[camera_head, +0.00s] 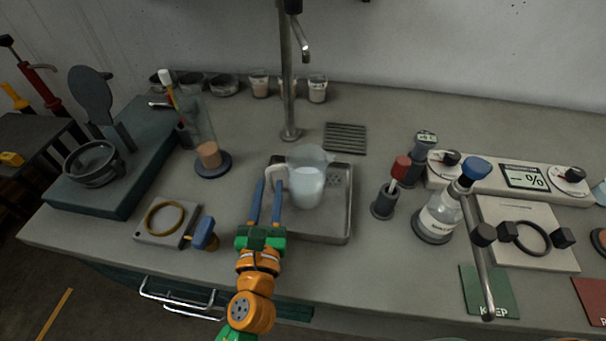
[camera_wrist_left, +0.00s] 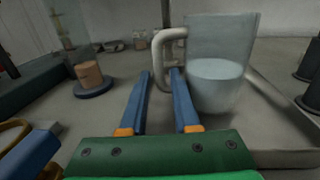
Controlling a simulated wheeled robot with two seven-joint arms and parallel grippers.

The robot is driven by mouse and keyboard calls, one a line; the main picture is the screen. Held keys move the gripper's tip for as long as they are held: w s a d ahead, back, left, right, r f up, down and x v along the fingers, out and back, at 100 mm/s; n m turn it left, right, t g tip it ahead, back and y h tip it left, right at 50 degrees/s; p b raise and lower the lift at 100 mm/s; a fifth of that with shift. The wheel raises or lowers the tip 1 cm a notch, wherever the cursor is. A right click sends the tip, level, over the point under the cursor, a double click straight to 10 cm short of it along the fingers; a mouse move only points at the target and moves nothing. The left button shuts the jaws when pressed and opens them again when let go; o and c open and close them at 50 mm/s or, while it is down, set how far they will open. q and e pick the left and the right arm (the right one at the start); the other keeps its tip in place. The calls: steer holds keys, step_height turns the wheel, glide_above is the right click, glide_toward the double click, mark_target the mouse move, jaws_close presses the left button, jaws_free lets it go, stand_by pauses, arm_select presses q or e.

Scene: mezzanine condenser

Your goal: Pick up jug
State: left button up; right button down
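The jug (camera_head: 308,184) is clear with milky white liquid inside and a pale handle on its left side. It stands upright on the metal tray (camera_head: 336,222) below the tap. It also shows in the left wrist view (camera_wrist_left: 217,88), with its handle (camera_wrist_left: 159,58) ahead of the fingers. My left gripper (camera_head: 266,200) is open, its two blue fingers pointing at the handle. In the left wrist view the fingers (camera_wrist_left: 160,95) are apart with nothing held between them; the right finger's tip is close to the handle, and I cannot tell whether it touches. My right gripper is not in view.
A tap (camera_head: 289,90) rises behind the tray. A glass cylinder with a tan base (camera_head: 209,155) stands left of it. A square pad with a ring (camera_head: 165,220) and a blue-handled tool (camera_head: 205,234) lie left of my arm. A flask (camera_head: 438,216) stands to the right.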

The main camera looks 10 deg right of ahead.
arm_select(q)
steer(key=shift+w+d+f, duration=0.15)
steer(key=shift+w+f, duration=0.05)
steer(key=shift+w, duration=0.75)
steer(key=shift+s, duration=0.15)
jaws_close()
stand_by(0.5)
